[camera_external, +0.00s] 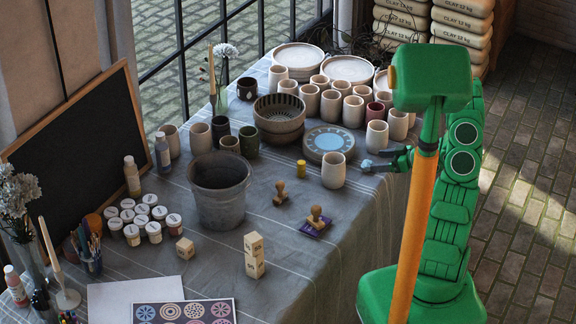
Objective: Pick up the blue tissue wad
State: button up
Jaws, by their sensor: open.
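A small pale-blue lump, seemingly the blue tissue wad (367,165), lies near the table's right edge, just right of a beige cup (333,170). My gripper (378,161) is open, with its dark jaws pointing left, right at the lump. It is too small to tell whether the jaws touch the lump or only reach around it.
A blue-centred round plate (330,141) lies behind the cup. Many cups and stacked bowls (279,116) crowd the back. Two stamps (316,219), a grey bucket (220,190) and wooden blocks (254,256) stand in front. The cloth-covered table (345,222) is clear at the front right.

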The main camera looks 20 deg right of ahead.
aim_at(370, 162)
jog(key=shift+x, duration=1)
jog(key=shift+w+a+f, duration=0.2)
jog(key=shift+w+a, duration=0.1)
jog(key=shift+a, duration=0.35)
jog(key=shift+w+a+f, duration=0.2)
jog(key=shift+w+a, duration=0.05)
jog(key=shift+a, duration=0.4)
jog(key=shift+x, duration=1.15)
jog(key=c, duration=1)
jog(key=shift+c, duration=0.2)
